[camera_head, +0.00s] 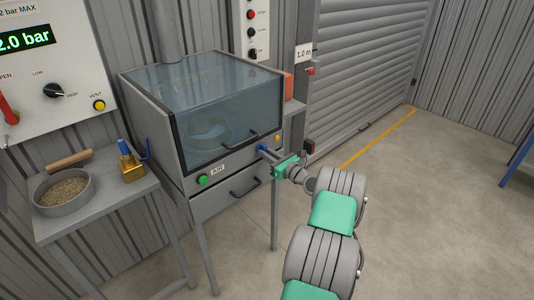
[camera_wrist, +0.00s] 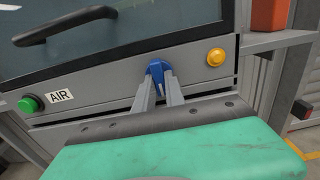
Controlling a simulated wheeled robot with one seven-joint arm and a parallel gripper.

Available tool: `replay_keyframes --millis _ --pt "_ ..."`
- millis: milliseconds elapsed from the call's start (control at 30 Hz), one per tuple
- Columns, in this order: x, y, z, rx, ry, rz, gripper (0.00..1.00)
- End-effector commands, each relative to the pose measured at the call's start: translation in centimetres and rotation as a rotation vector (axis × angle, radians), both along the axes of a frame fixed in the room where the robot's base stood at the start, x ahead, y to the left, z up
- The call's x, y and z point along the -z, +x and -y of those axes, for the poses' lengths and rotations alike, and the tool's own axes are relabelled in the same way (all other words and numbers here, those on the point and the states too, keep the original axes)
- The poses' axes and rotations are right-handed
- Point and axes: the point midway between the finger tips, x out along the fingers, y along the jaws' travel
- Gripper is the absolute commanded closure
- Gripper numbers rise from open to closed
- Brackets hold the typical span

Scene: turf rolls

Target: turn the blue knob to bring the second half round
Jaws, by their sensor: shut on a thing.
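The blue knob (camera_wrist: 157,68) is on the front panel of the grey cabinet, below its glass window. It also shows in the head view (camera_head: 262,148), partly hidden by my gripper. My gripper (camera_wrist: 159,80) is shut on the knob, with one finger on each side of it. In the head view my gripper (camera_head: 268,152) reaches the panel from the right. The cabinet (camera_head: 160,125) has a closed glass front (camera_head: 215,115). A round pale shape (camera_head: 208,133) shows dimly behind the glass; its details are unclear.
A green button (camera_wrist: 29,104) and AIR label sit left of the knob, a yellow button (camera_wrist: 216,57) right. Handles (camera_head: 245,187) protrude from the cabinet front. A side table holds a pan of grains (camera_head: 62,192) and a brass bottle (camera_head: 131,165).

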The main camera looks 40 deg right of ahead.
Motion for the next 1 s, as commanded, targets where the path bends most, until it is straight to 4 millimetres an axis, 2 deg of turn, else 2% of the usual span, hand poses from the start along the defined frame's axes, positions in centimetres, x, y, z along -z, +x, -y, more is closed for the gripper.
replay_keyframes --millis 433,467,700,1000 --pt "0.05 -0.02 -0.01 0.0 0.013 0.0 1.0" --pt "0.06 -0.02 -0.01 0.0 0.013 0.0 0.83" --pt "0.03 0.0 -0.02 0.0 0.011 0.0 0.64" --pt "0.04 -0.5 0.05 0.001 0.011 -0.001 0.64"
